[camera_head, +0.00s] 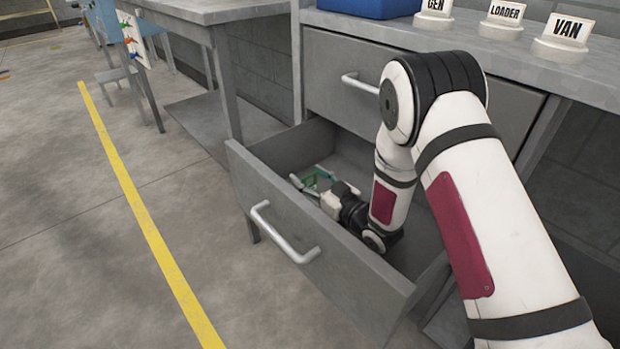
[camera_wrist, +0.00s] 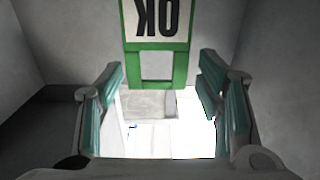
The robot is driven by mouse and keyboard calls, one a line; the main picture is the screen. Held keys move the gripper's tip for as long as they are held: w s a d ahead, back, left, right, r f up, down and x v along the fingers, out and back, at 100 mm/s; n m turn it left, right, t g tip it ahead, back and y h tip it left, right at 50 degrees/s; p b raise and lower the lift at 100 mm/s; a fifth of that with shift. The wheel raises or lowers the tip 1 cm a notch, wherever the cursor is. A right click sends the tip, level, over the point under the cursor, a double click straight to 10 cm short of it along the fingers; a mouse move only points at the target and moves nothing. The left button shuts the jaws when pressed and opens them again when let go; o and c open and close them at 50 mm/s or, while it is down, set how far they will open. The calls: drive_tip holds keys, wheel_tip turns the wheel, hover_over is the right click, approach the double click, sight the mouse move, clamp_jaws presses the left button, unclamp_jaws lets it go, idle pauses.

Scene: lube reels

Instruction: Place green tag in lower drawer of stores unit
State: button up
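The green tag (camera_wrist: 128,45) has a white face with upside-down "OK" lettering and an open green frame at its near end. In the wrist view it lies just beyond my gripper (camera_wrist: 158,95), whose two fingers stand wide apart on either side with a gap to the tag. In the head view the tag shows as a small patch of green (camera_head: 318,177) by my gripper (camera_head: 308,187), inside the lower drawer (camera_head: 330,268). The drawer of the stores unit (camera_head: 370,98) is pulled out. Whether the tag rests flat on its floor is hard to tell.
The upper drawer (camera_head: 425,90) is shut above. On the worktop stand a blue box (camera_head: 370,6) and label stands GEN (camera_head: 434,8), LOADER (camera_head: 503,18) and VAN (camera_head: 562,38). A grey table (camera_head: 210,10) stands to the left. The floor by the yellow line is clear.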

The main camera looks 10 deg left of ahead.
drive_tip(key=shift+s+f, duration=0.1)
drive_tip(key=shift+f, duration=0.2)
drive_tip(key=shift+a+r, duration=0.1)
drive_tip(key=shift+r, duration=0.05)
drive_tip(key=shift+r+p+v, duration=0.2)
drive_tip(key=shift+p+v, duration=0.2)
drive_tip(key=shift+v, duration=0.85)
drive_tip(key=shift+r+p+v, duration=0.15)
drive_tip(key=shift+p+v, duration=0.3)
drive_tip(key=shift+v, duration=0.8)
drive_tip(key=shift+r+p+v, duration=0.2)
drive_tip(key=shift+p+v, duration=0.2)
drive_tip(key=shift+v, duration=0.85)
